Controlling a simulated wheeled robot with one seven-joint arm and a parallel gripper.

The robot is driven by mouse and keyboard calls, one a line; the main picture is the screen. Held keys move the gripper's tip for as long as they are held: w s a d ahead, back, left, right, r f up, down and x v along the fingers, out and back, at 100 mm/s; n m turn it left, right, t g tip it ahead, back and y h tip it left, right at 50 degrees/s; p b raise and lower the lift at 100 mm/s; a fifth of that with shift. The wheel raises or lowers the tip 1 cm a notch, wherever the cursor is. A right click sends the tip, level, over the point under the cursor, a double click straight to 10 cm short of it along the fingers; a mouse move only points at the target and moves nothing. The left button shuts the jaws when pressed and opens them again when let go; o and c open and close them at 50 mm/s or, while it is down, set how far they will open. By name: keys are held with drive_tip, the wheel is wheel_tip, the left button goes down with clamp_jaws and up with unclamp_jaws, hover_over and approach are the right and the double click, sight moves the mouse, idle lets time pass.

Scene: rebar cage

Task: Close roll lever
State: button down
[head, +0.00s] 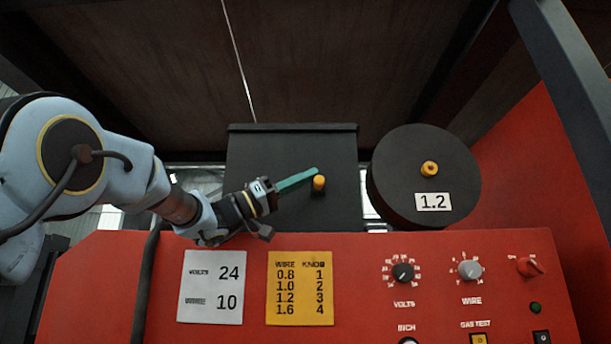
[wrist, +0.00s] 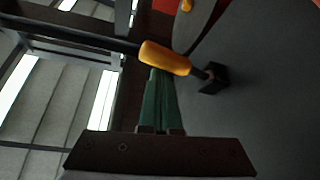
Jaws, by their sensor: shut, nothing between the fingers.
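The roll lever has an orange grip (head: 319,183) and stands in front of the black box (head: 260,150) behind the red panel. In the wrist view the orange grip (wrist: 165,58) sits on a dark rod that runs to a small black block (wrist: 214,78) on a grey surface. My gripper (head: 315,171) has green fingers and is shut with nothing between them. In the wrist view the fingertips (wrist: 160,72) are right at the orange grip and overlap its lower edge; I cannot tell if they touch it.
A black wire spool (head: 400,185) marked 1.2 stands right of the lever. The red panel (head: 365,290) in front carries a white card (head: 211,287), a yellow wire-knob chart (head: 299,288) and several knobs. A dark beam (head: 575,90) crosses the right side.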

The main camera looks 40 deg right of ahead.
drive_tip(key=shift+f, duration=0.15)
idle(0.5)
drive_tip(key=b+v, duration=0.3)
drive_tip(key=v, duration=0.7)
drive_tip(key=shift+w+a+b, duration=0.2)
drive_tip(key=shift+a+b, duration=0.15)
drive_tip(key=shift+b, duration=0.05)
drive_tip(key=shift+f, duration=0.1)
